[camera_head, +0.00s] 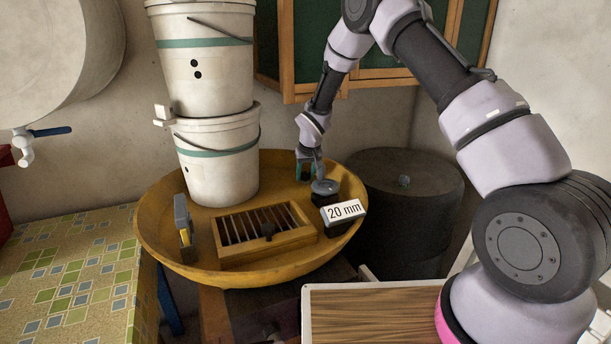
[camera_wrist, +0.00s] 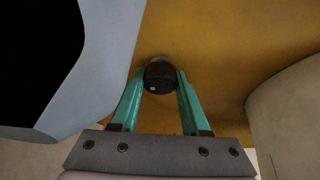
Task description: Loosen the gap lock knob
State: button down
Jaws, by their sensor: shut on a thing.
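My gripper (camera_head: 305,176) reaches down into the back right of the yellow bowl, behind the 20 mm block. In the wrist view its teal fingers (camera_wrist: 160,82) are shut on a dark round knob-like piece (camera_wrist: 160,75) with a small pale mark. The fingers hide that piece in the head view, so I cannot tell what it belongs to. A wooden slatted frame (camera_head: 222,263) lies in the bowl, with a small dark knob (camera_head: 268,229) on its front side. That knob stands clear of my gripper.
The yellow bowl (camera_head: 160,262) also holds two stacked white buckets (camera_head: 215,178), a grey-and-yellow tool (camera_head: 183,222) and a dark block with a "20 mm" label (camera_head: 345,211) and grey round top. A dark drum (camera_head: 410,205) stands behind right. A wooden board (camera_head: 390,320) is in front.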

jog(key=shift+f, duration=0.1)
jog(key=shift+c, duration=1.9)
grip_release()
jog(key=shift+s+r, duration=0.1)
jog(key=shift+r, duration=0.35)
jog(key=v, duration=1)
jog(key=shift+s, duration=0.2)
